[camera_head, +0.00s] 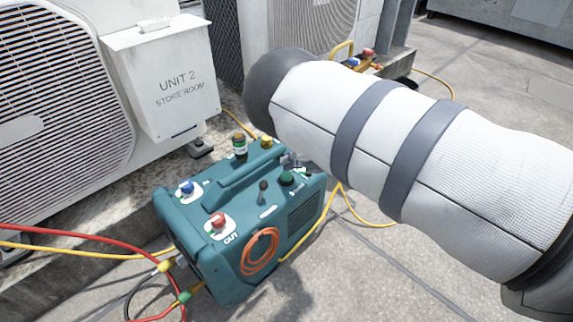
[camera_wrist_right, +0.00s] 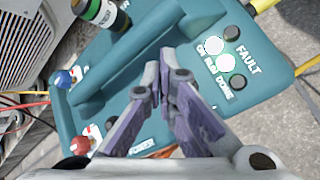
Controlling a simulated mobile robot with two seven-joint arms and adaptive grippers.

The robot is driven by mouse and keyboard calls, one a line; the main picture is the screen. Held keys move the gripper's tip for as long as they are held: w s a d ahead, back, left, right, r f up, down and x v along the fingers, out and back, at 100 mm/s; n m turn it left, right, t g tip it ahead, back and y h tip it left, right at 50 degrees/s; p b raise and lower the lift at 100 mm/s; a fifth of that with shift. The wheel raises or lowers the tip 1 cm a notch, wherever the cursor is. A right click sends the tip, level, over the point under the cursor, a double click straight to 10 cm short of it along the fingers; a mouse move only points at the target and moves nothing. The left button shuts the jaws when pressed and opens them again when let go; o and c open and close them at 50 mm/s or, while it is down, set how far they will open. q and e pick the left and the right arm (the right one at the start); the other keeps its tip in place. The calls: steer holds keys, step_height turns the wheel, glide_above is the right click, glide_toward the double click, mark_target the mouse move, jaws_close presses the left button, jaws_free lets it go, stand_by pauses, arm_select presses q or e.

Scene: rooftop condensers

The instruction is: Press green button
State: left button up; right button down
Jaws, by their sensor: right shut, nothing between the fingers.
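The teal machine (camera_head: 228,212) stands on the ground with its controls on top. Whether the fingertips touch anything is unclear. My left gripper is not in view.
Indicator lights (camera_wrist_right: 220,54) sit by the FAULT label. Hoses (camera_head: 75,246) lie left. A condenser (camera_head: 60,105) stands behind.

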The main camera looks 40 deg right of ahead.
mark_target(289, 173)
steer(key=shift+f, duration=0.15)
steer(key=shift+f, duration=0.3)
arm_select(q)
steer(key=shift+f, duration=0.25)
arm_select(e)
steer(key=shift+f, duration=0.85)
stand_by(0.5)
steer(key=shift+r, duration=0.1)
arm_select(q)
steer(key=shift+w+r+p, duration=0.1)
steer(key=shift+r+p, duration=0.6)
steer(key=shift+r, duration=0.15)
arm_select(e)
steer(key=shift+r, duration=1.15)
step_height(289, 173, up, 5)
steer(key=p, duration=0.4)
steer(key=shift+r, duration=0.2)
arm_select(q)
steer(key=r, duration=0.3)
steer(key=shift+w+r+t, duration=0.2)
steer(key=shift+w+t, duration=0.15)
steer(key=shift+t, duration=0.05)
arm_select(e)
steer(key=shift+f, duration=0.2)
